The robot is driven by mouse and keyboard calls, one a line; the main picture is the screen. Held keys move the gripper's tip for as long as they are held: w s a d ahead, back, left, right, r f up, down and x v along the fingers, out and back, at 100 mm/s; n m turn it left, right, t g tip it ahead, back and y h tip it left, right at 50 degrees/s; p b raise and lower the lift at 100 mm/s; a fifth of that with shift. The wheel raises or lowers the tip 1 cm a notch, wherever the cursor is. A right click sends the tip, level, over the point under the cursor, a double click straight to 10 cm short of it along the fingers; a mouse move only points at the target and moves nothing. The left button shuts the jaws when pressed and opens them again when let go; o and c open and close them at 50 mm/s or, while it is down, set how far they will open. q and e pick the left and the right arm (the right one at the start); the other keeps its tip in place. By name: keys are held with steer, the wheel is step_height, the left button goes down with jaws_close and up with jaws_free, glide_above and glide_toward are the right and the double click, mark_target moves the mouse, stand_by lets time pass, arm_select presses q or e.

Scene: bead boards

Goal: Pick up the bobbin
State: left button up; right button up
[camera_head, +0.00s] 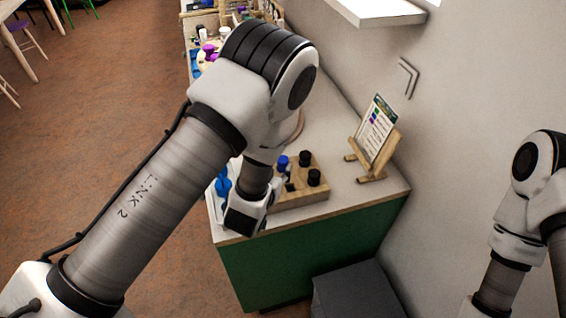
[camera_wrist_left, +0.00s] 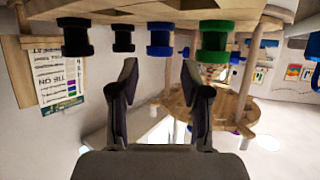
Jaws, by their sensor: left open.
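Several spool-shaped bobbins show in the left wrist view, which looks upside down: a black one (camera_wrist_left: 75,37), another black one (camera_wrist_left: 123,35), a blue one (camera_wrist_left: 159,40) and a green one (camera_wrist_left: 214,40). They are on a wooden board (camera_wrist_left: 150,10). My left gripper (camera_wrist_left: 160,70) is open and empty, its fingers apart, with the blue bobbin beyond the gap between them. In the head view the wooden board (camera_head: 308,196) is on the counter, with black (camera_head: 314,177) and blue (camera_head: 283,162) bobbins showing; my left arm hides part of it. My right gripper is out of view.
A printed card (camera_head: 377,126) on a wooden stand is on the white counter (camera_head: 335,155), right of the board. Blue items (camera_head: 222,184) are left of my left wrist. A wall bounds the right side. A round wooden stand (camera_wrist_left: 235,106) shows in the wrist view.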

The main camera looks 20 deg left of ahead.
mark_target(283, 168)
arm_select(q)
steer(key=x, duration=0.4)
steer(key=shift+w+r+p, duration=0.1)
steer(key=shift+w+p, duration=0.05)
steer(key=shift+p, duration=0.25)
jaws_close()
steer(key=shift+r, duration=0.1)
